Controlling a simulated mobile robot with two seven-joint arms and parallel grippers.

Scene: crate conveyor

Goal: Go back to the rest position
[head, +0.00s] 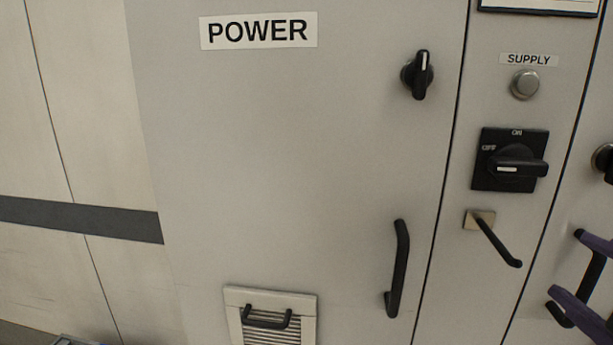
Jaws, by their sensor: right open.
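My right gripper (567,263) is at the lower right edge of the head view. Its two purple fingers are spread apart, with nothing seen held between them. A black door handle (590,282) on the right panel shows between and behind the fingers. I cannot tell whether the fingers touch it. My left gripper is out of view.
A grey cabinet door (290,160) labelled POWER fills the middle, with a black knob (420,75), a black handle (398,268) and a vent (272,300). Beside it are a SUPPLY button (525,84), an ON/OFF rotary switch (510,160) and a black lever (497,242).

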